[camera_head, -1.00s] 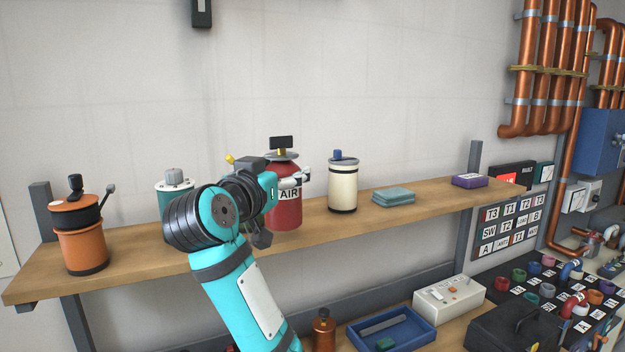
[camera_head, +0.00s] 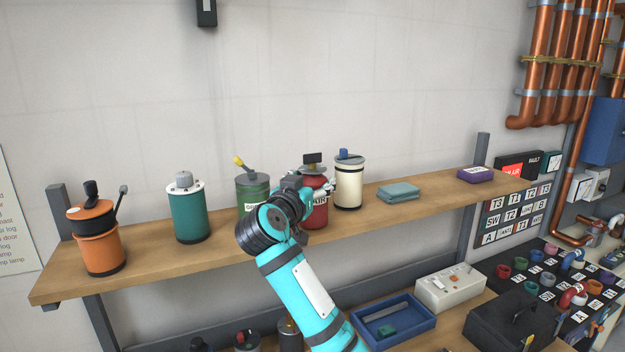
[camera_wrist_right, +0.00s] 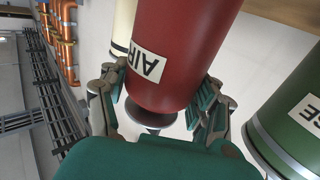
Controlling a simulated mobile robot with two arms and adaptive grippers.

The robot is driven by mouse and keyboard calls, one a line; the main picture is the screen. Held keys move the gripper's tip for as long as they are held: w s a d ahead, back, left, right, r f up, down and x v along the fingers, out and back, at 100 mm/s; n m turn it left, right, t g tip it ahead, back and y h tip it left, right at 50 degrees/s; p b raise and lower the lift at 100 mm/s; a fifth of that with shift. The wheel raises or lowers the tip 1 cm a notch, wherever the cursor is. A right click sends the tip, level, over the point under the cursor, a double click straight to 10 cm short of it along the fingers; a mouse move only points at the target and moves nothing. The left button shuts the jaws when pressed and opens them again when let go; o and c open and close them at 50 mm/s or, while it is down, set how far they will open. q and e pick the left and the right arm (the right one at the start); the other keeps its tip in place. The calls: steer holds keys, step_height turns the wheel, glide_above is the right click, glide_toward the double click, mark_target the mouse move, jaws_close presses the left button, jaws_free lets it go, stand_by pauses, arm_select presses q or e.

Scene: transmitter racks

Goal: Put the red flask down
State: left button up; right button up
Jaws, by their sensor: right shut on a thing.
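The red flask (camera_head: 319,213), labelled AIR, is upright at the back shelf, just left of the cream flask (camera_head: 348,188). My right gripper (camera_head: 310,196) is shut on it from the front, and my arm hides its left side. In the wrist view, the red flask (camera_wrist_right: 183,45) sits between the two fingers of the right gripper (camera_wrist_right: 158,92). I cannot tell whether its base touches the wooden shelf (camera_head: 225,250). My left gripper is not in view.
A green flask (camera_head: 252,186) stands close on the left, partly hidden by my arm. A teal canister (camera_head: 190,215) and an orange canister (camera_head: 101,250) stand further left. Right of the cream flask are a folded teal cloth (camera_head: 398,192) and a purple box (camera_head: 475,174), with some bare shelf between.

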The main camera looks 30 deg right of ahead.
steer(key=shift+a, duration=0.1)
steer(key=o, duration=1.5)
steer(key=shift+f, duration=0.1)
steer(key=shift+s+a, duration=0.1)
steer(key=shift+a, duration=0.05)
steer(key=shift+b+v, duration=2.75)
steer(key=shift+v, duration=3.05)
